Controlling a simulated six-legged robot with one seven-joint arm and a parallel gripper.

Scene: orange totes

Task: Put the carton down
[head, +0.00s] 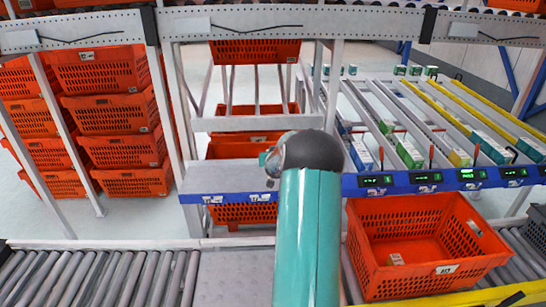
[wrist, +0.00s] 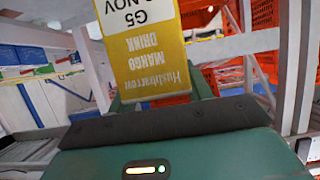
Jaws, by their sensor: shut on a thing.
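In the wrist view, a yellow and white carton (wrist: 143,50) marked "MANGO DRINK" stands out from my gripper (wrist: 160,98). Its lettering is upside down in this view. My gripper is shut on the carton; its fingers are partly hidden behind it. In the head view, my teal arm reaches forward and hides the gripper and the carton.
A grey shelf ledge (head: 225,180) and a blue rail with green displays (head: 425,179) run across the middle. Sloped lanes (head: 420,110) hold several cartons behind the rail. Stacked orange totes (head: 110,115) stand at the left. The roller conveyor (head: 90,275) at front left is bare.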

